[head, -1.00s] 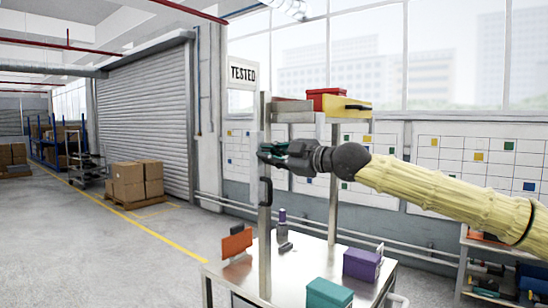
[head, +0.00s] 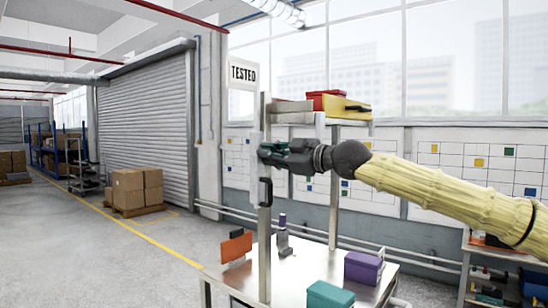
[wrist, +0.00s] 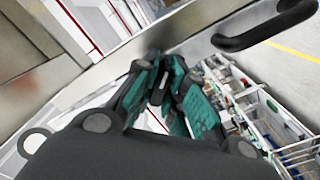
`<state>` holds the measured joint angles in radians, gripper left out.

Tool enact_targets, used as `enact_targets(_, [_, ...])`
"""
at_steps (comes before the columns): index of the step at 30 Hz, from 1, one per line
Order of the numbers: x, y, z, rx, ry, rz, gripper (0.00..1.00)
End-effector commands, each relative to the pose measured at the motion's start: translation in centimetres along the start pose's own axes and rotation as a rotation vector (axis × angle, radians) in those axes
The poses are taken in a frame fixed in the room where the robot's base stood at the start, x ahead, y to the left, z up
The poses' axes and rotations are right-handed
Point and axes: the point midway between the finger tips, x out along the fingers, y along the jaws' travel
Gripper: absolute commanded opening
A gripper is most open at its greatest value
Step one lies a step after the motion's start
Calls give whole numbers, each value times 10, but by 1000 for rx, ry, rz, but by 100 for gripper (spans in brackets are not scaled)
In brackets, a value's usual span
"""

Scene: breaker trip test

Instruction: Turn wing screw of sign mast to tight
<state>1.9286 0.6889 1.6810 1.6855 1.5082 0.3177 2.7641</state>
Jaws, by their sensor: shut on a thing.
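The sign mast (head: 265,225) is an upright metal post at the table's left part, with a white "TESTED" sign (head: 243,73) at its top. My gripper (head: 266,151) reaches in from the right to the mast's upper half. Its green-and-dark fingers are shut at the post. In the wrist view the fingertips (wrist: 163,62) converge against the pale metal of the mast (wrist: 140,50). The wing screw is hidden between the fingertips; its wings and angle cannot be made out. A dark handle (head: 266,190) sits on the mast just below my gripper and shows in the wrist view (wrist: 262,27).
A shelf with a red box (head: 327,100) and yellow bin (head: 345,108) stands above my gripper.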

Motion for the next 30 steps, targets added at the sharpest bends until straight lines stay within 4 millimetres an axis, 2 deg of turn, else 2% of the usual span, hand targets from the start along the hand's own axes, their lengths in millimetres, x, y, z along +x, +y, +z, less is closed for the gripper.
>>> enact_targets(21, [0, 1, 0, 165, 2, 3, 0])
enact_targets(30, [0, 2, -1, 174, 1, 3, 0])
